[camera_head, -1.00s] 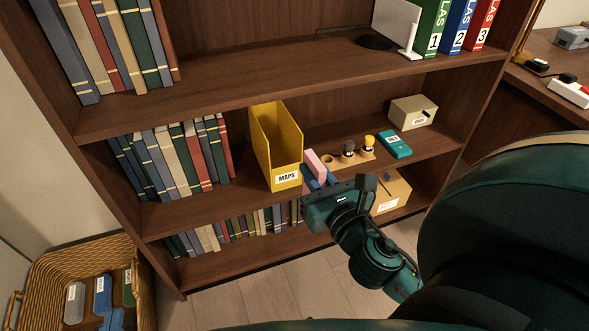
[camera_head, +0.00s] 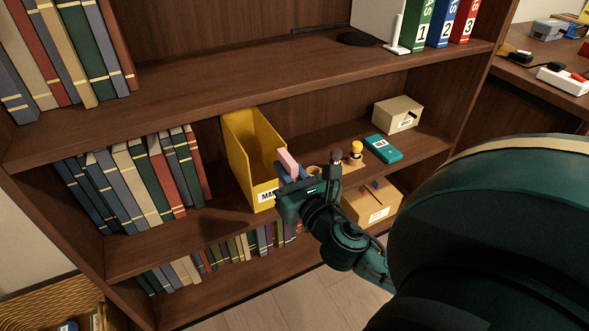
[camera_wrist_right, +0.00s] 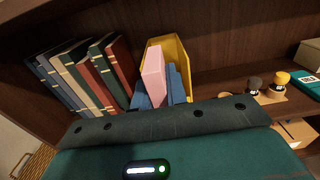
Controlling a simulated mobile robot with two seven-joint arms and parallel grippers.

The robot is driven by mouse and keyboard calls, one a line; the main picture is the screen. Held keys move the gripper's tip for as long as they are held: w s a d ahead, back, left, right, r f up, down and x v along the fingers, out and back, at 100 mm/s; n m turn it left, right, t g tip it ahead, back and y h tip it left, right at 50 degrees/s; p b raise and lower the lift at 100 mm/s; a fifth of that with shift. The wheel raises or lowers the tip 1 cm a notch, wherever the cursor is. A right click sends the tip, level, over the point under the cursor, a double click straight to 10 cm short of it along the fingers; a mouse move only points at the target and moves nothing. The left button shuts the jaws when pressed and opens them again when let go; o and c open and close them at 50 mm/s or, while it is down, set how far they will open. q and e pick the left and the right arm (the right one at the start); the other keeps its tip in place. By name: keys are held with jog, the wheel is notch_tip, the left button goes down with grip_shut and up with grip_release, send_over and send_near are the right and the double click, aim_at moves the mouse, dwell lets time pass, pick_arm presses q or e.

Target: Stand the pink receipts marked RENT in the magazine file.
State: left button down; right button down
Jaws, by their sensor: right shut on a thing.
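The yellow magazine file (camera_head: 237,150) stands on the middle shelf with its open top up. A MAPS label, partly covered by my gripper, is on its front. My right gripper (camera_head: 289,172) is shut on the pink receipts (camera_head: 288,160), a slim pink block standing up between its blue fingers. The gripper is in front of the file's right front corner. In the right wrist view the pink receipts (camera_wrist_right: 153,78) overlap the yellow file (camera_wrist_right: 175,45) behind them; I cannot tell whether they touch. No RENT marking is readable. My left gripper is not in view.
Books (camera_head: 135,180) stand left of the file. To its right are a small holder with dark and yellow-topped items (camera_head: 355,152), a teal box (camera_head: 383,149) and a beige box (camera_head: 398,114). A cardboard box (camera_head: 372,205) sits below. A wicker basket (camera_head: 50,305) is at lower left.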

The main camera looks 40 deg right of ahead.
jog(key=f+b+x, duration=0.1)
jog(key=b+x, duration=0.3)
jog(key=x, duration=1.2)
pick_arm(q)
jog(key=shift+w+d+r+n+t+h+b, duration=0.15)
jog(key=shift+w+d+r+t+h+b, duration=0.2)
jog(key=shift+b, duration=0.65)
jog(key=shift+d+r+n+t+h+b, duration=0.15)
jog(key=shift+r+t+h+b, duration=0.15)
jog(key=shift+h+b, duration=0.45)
pick_arm(e)
jog(key=shift+w+a+f, duration=0.1)
jog(key=shift+f, duration=1.4)
jog(key=shift+w+f, duration=0.1)
jog(key=shift+f, duration=1.35)
